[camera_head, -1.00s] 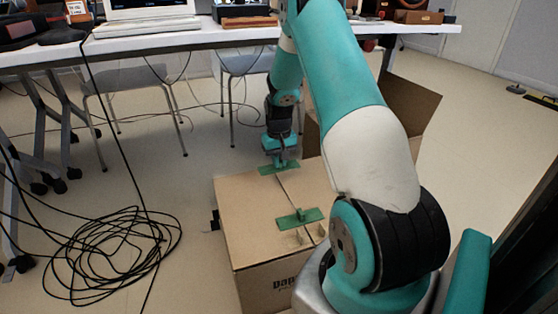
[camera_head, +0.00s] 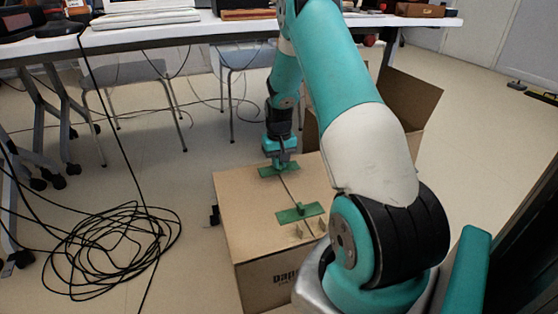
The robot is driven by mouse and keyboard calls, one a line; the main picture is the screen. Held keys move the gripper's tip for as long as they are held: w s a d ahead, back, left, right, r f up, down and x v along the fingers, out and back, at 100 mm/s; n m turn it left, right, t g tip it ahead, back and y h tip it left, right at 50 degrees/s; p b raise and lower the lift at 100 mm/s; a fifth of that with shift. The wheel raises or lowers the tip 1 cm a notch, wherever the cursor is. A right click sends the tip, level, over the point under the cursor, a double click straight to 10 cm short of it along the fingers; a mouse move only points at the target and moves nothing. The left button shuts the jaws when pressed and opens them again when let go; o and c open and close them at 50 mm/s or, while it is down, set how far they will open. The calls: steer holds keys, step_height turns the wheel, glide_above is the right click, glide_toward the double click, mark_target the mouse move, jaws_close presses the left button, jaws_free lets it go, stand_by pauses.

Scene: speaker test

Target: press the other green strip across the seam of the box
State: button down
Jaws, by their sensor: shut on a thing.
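The closed cardboard box (camera_head: 243,215) stands on the floor in front of me, with its seam running from near to far along the top. One green strip (camera_head: 312,210) lies across the near part of the seam, with a small raised tab on it. The other green strip (camera_head: 267,171) is at the far part of the seam, under my gripper (camera_head: 280,164). My gripper points down and is shut on that far strip. The fingertips are small here, and I cannot tell whether the strip is flat against the cardboard all along.
A coil of black cable (camera_head: 110,245) lies on the floor at left. An open cardboard box (camera_head: 408,105) stands behind my arm at right. A white table (camera_head: 180,34) with chairs (camera_head: 240,62) under it is behind the box.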

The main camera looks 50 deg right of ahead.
steer(key=shift+f+b, duration=0.5)
steer(key=shift+f, duration=0.95)
steer(key=c, duration=1.1)
jaws_free()
step_height(320, 180, up, 8)
steer(key=p, duration=0.8)
steer(key=shift+r, duration=0.1)
